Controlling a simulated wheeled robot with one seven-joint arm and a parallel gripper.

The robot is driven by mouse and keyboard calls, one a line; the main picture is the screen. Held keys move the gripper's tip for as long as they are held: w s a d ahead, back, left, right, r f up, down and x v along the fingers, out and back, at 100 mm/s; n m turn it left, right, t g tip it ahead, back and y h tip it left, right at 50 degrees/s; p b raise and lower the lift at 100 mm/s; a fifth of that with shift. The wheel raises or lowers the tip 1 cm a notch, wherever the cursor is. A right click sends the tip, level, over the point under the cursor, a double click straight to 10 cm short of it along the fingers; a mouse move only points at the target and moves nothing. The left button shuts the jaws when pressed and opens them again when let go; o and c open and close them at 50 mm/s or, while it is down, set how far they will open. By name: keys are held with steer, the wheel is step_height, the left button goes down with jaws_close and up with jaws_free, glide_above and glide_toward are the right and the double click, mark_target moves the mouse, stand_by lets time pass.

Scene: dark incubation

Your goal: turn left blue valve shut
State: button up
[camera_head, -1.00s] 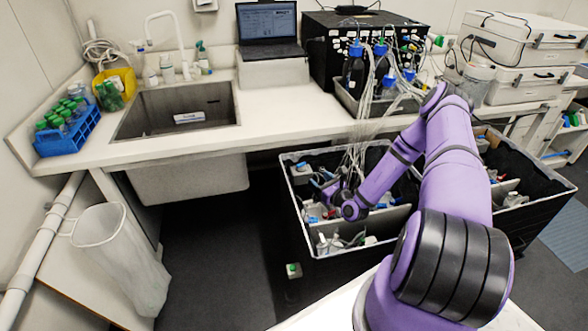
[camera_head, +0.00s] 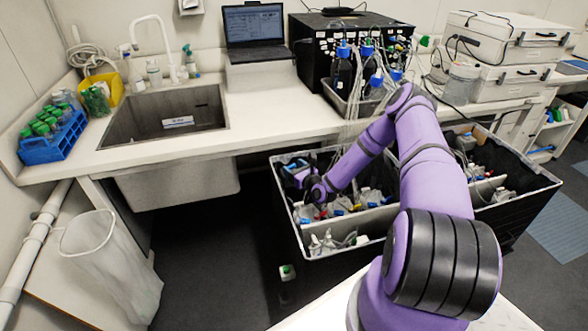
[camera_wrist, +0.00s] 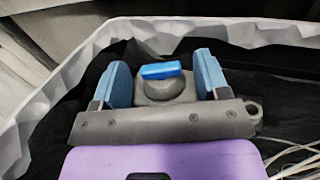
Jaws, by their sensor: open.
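The left blue valve shows in the wrist view as a bright blue bar handle (camera_wrist: 160,71) on a round grey body. The handle lies crosswise in the picture, slightly tilted. My gripper (camera_wrist: 162,75) is open, with one blue-padded finger on each side of the valve and a visible gap on both sides. The lower part of the valve body is hidden behind my gripper's grey palm bar. In the head view my gripper (camera_head: 299,173) is inside the left part of the black crate (camera_head: 283,215), near its left wall. I cannot make out the valve there.
The crate's pale lined rim (camera_wrist: 225,27) runs close beyond the fingers. Thin white tubes (camera_wrist: 295,155) hang at the lower right of the wrist view. Several bottles and fittings stand in the crate. A bench with a sink (camera_head: 165,115) stands behind.

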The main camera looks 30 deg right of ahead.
steer(key=c, duration=0.9)
steer(key=shift+a+m+h, duration=0.15)
steer(key=shift+m+h, duration=0.55)
steer(key=shift+h, duration=0.4)
steer(key=shift+a+m+h, duration=0.15)
steer(key=shift+m+h, duration=0.55)
steer(key=shift+h, duration=0.4)
steer(key=shift+m+g+h, duration=0.4)
steer(key=shift+m+h, duration=0.4)
steer(key=shift+h, duration=0.4)
steer(key=o, duration=0.9)
